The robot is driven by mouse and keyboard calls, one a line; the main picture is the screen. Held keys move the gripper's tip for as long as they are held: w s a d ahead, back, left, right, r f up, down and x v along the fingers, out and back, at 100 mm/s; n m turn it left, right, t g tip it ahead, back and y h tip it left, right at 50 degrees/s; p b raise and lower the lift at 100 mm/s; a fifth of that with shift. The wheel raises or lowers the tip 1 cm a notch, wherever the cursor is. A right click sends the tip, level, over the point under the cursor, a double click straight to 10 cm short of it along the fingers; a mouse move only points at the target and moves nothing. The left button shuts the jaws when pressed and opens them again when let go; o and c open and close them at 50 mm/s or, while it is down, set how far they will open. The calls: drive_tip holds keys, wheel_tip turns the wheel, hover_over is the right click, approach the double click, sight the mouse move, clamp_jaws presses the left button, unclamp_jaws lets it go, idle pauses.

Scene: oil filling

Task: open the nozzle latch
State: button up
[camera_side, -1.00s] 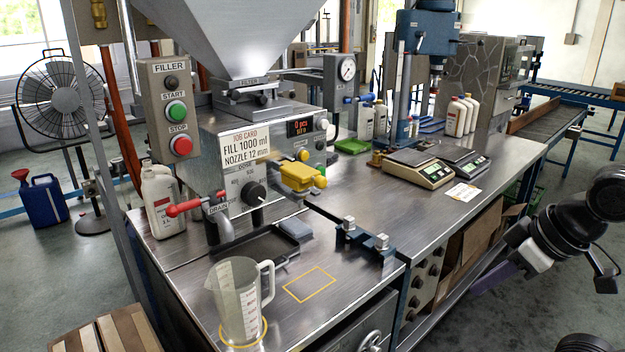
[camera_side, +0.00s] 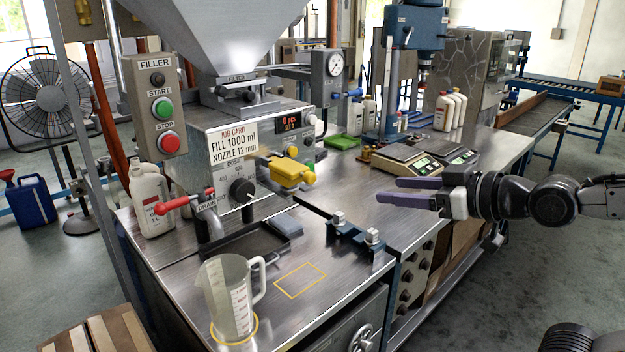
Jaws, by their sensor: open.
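The filler machine (camera_side: 215,140) stands on the steel bench. A yellow block-shaped part (camera_side: 291,171) sticks out of its front at the right, below the red digital display; it looks like the nozzle latch, but its catch is too small to make out. My gripper (camera_side: 386,190) is open and empty, its two purple fingers pointing left toward the yellow part. It is above the bench's right side, clearly apart from the yellow part. A dark bar runs from below the yellow part to a blue bracket (camera_side: 353,238).
A clear measuring jug (camera_side: 228,300) stands in a yellow ring at the front. Scales (camera_side: 405,163) stand behind my gripper. A yellow square outline marks bare bench beside the jug.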

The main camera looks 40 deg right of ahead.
drive_tip(key=w+r+t, duration=0.2)
drive_tip(key=w+t, duration=0.1)
drive_tip(key=w, duration=0.1)
approach(313, 180)
drive_tip(key=shift+n, duration=0.4)
drive_tip(key=w, duration=1)
drive_tip(key=shift+w, duration=0.1)
drive_tip(key=shift+f, duration=0.1)
clamp_jaws()
idle(0.8)
